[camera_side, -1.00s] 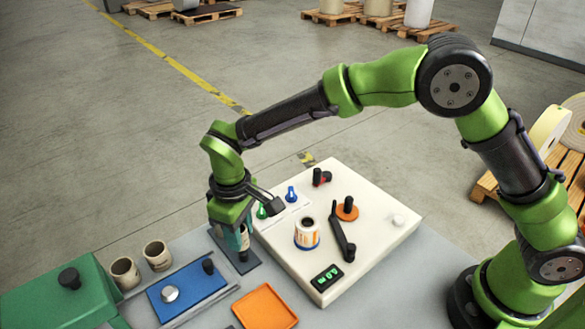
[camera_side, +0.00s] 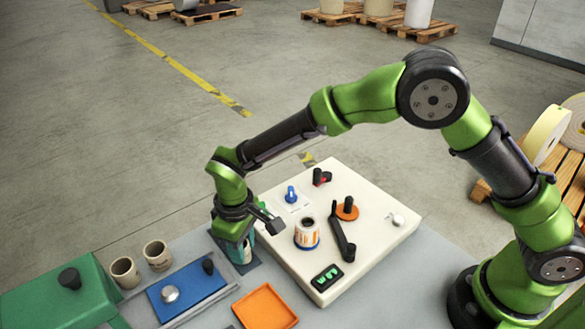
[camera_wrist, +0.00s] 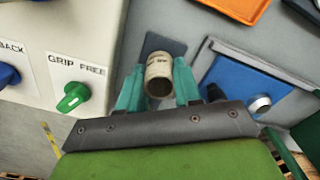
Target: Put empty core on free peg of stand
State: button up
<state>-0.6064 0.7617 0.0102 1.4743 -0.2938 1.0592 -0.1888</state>
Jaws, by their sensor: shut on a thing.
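My gripper (camera_wrist: 159,88) has its teal fingers closed on the sides of a beige cardboard core (camera_wrist: 159,72), whose open end faces the wrist camera. In the side view my gripper (camera_side: 241,252) is low over a dark grey plate (camera_wrist: 162,43), which appears to be the stand's base; it also shows in the side view (camera_side: 255,274). The black peg on this plate is hidden now behind the gripper and core. I cannot tell whether the core is around the peg or just above it.
Two more cardboard cores (camera_side: 124,272) (camera_side: 157,256) stand at the left near a green box (camera_side: 50,296). A blue plate (camera_side: 188,293) with knobs and an orange tray (camera_side: 265,306) lie in front. The cream rewinder (camera_side: 375,225) bears a label roll (camera_side: 307,233), crank and knobs close on the right.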

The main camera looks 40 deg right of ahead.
jog(key=o, duration=0.8)
